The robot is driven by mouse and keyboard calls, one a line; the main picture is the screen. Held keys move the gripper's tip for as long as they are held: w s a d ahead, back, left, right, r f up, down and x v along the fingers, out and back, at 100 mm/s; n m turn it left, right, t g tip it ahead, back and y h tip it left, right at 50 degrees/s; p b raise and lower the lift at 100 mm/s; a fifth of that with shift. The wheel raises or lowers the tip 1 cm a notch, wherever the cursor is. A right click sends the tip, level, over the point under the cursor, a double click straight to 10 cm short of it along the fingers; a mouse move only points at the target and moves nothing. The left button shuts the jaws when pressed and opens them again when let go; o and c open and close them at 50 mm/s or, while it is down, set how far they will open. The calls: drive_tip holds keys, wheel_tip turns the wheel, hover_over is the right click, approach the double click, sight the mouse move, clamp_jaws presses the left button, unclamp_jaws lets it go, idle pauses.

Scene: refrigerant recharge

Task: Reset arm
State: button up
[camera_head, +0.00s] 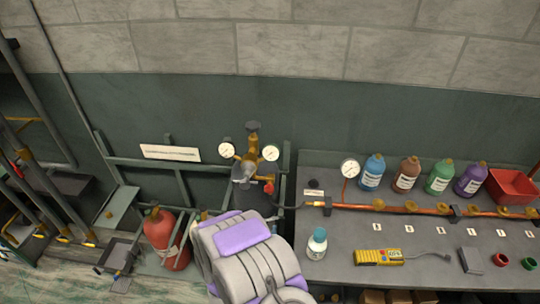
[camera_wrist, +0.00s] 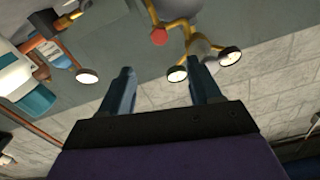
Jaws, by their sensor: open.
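My gripper (camera_wrist: 162,84) shows in the wrist view with its two dark fingers spread apart and nothing between them. My grey and purple arm (camera_head: 245,250) is at the bottom middle of the head view, and it hides its own gripper there. The wrist view is upside down. Beyond the fingers it shows a brass manifold with a red knob (camera_wrist: 158,37) and two round gauges, one gauge (camera_wrist: 229,56) near the right finger. No contact with any of these shows.
A workbench (camera_head: 345,285) on the right holds a copper pipe (camera_head: 385,208), several coloured bottles, a white bottle (camera_head: 317,244), a yellow meter (camera_head: 378,256) and a red bin (camera_head: 512,186). A gauge-topped cylinder (camera_head: 246,195) stands behind my arm. A red tank (camera_head: 166,240) stands to the left.

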wheel_tip(320, 180, up, 5)
drive_tip(key=s+g+y+b, duration=0.1)
drive_tip(key=g+y+b, duration=0.15)
drive_tip(key=g, duration=0.75)
drive_tip(key=s+d+r+n+g, duration=0.1)
drive_tip(key=s+d+r+g, duration=0.2)
drive_tip(key=s+d, duration=0.3)
drive_tip(key=s+d+r+n+g+h+b, duration=0.1)
drive_tip(key=s+d+r+g, duration=0.2)
drive_tip(key=s, duration=1.2)
drive_tip(key=s+d+r+g+h, duration=0.1)
drive_tip(key=s+d+r+g, duration=0.2)
drive_tip(key=s+d+r, duration=0.4)
drive_tip(key=s+d, duration=0.3)
drive_tip(key=d, duration=0.1)
drive_tip(key=shift+s+n+g, duration=0.3)
drive_tip(key=shift+n+g, duration=0.1)
drive_tip(key=shift+d+r, duration=0.1)
drive_tip(key=shift+c, duration=0.4)
